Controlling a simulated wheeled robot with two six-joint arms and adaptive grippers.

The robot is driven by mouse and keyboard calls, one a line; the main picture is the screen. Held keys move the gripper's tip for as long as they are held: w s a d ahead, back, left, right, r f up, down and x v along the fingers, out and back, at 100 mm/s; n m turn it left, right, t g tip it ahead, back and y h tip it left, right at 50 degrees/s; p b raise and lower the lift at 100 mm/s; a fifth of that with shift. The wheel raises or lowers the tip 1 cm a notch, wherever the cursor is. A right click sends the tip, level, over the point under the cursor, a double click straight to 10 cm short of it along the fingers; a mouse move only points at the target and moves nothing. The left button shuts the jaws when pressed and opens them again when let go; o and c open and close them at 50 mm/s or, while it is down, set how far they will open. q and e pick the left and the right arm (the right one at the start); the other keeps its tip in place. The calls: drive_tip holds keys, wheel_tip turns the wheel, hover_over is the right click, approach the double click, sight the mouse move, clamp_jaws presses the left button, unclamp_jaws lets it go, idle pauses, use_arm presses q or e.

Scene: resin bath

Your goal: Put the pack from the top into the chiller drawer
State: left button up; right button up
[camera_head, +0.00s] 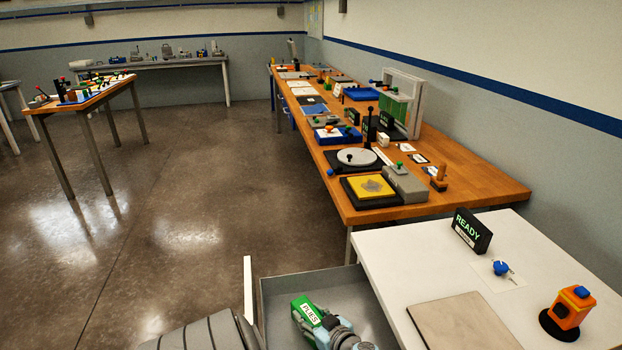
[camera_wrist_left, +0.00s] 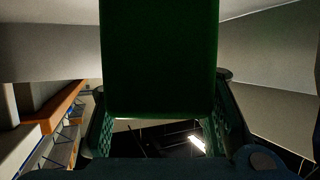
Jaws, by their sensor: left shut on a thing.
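The green pack (camera_head: 307,311), with a white label that seems to read "PULSE", is in my left gripper (camera_head: 321,322) at the bottom of the head view. In the left wrist view the green pack (camera_wrist_left: 160,60) fills the upper middle, between the fingers of my left gripper (camera_wrist_left: 160,112). The grey chiller drawer (camera_head: 312,276) is pulled open beside the white top (camera_head: 395,255). The pack appears over or inside the drawer opening; I cannot tell whether it touches the floor. My right gripper is not in view.
On the white top are a READY sign (camera_head: 471,231), a blue knob (camera_head: 501,267) on a card, a flat beige plate (camera_head: 462,322) and an orange device (camera_head: 571,306). A cluttered wooden bench (camera_head: 470,190) stands behind. The floor at left is open.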

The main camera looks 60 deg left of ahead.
use_arm(q)
drive_tip(key=shift+f, duration=0.5)
drive_tip(key=shift+r, duration=0.1)
drive_tip(key=o, duration=1.3)
drive_tip(key=shift+o, duration=0.2)
drive_tip(key=p+v, duration=0.1)
drive_tip(key=v, duration=1.1)
